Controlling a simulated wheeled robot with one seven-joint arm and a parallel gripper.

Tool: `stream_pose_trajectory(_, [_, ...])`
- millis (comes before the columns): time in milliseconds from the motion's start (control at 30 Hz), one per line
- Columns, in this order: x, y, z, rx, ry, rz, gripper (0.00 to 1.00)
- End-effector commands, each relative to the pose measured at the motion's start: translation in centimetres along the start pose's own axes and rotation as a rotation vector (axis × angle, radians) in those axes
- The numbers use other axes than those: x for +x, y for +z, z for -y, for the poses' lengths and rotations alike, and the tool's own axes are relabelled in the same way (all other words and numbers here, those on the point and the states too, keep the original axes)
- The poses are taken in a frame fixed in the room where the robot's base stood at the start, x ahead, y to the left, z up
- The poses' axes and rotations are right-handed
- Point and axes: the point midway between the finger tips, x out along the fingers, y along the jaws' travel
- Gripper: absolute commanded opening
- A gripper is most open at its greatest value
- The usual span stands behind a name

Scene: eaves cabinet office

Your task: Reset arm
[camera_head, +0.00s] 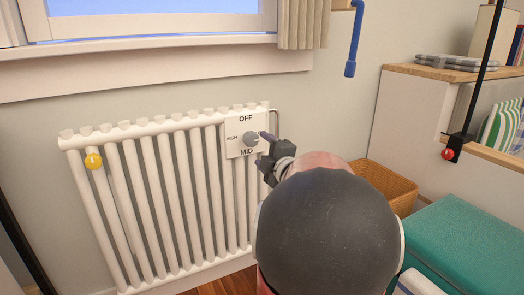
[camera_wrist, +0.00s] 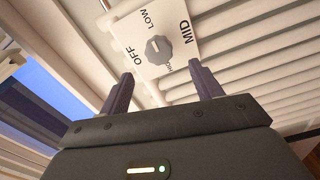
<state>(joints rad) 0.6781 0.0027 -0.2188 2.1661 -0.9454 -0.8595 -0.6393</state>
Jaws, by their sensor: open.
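My gripper (camera_head: 264,149) is in front of the white radiator (camera_head: 178,180), at the right edge of its dial plate (camera_head: 233,149). In the wrist view my gripper (camera_wrist: 162,82) shows two dark fingers spread apart with nothing between them. The grey knob (camera_wrist: 158,50) sits on the plate just beyond the fingertips, apart from them. The plate reads OFF, LOW, MID and HIGH; LOW is hidden in the head view. My dark rounded arm link covers the lower middle of the head view.
A wicker basket (camera_head: 388,186) stands right of my arm. A teal box (camera_head: 455,240) is at the lower right, below a shelf unit (camera_head: 415,110). A blue handle (camera_head: 354,45) hangs by the window. A yellow knob (camera_head: 93,161) is on the radiator's left.

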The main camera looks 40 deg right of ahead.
Motion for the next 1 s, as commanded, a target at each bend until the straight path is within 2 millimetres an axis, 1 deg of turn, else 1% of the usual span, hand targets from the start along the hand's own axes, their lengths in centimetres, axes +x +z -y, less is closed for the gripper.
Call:
stream_pose_trajectory(267, [0.0,0.0,0.0,0.0,0.0,0.0,0.65])
stream_pose_trajectory(367, [0.0,-0.5,-0.1,0.019,-0.003,0.013,0.65])
stream_pose_trajectory(467, [-0.2,-2.0,-0.3,0.092,-0.018,0.06,0.65])
stream_pose_trajectory(567, [-1.1,-4.5,0.1,0.235,-0.059,0.144,0.65])
stream_pose_trajectory(667, [-3.1,-7.7,1.5,0.424,-0.132,0.242,0.65])
stream_pose_trajectory(700, [-4.2,-9.1,2.5,0.502,-0.171,0.28,0.65])
stream_pose_trajectory(767, [-6.2,-11.1,4.1,0.615,-0.238,0.337,0.65])
stream_pose_trajectory(800, [-7.7,-12.5,5.3,0.687,-0.289,0.374,0.65])
stream_pose_trajectory(867, [-10.2,-14.5,7.1,0.786,-0.37,0.429,0.65])
stream_pose_trajectory(900, [-11.8,-15.7,8.4,0.841,-0.425,0.463,0.65])
stream_pose_trajectory(967, [-14.3,-17.4,10.1,0.913,-0.506,0.512,0.65])
stream_pose_trajectory(1000, [-15.9,-18.4,11.1,0.952,-0.558,0.542,0.65])
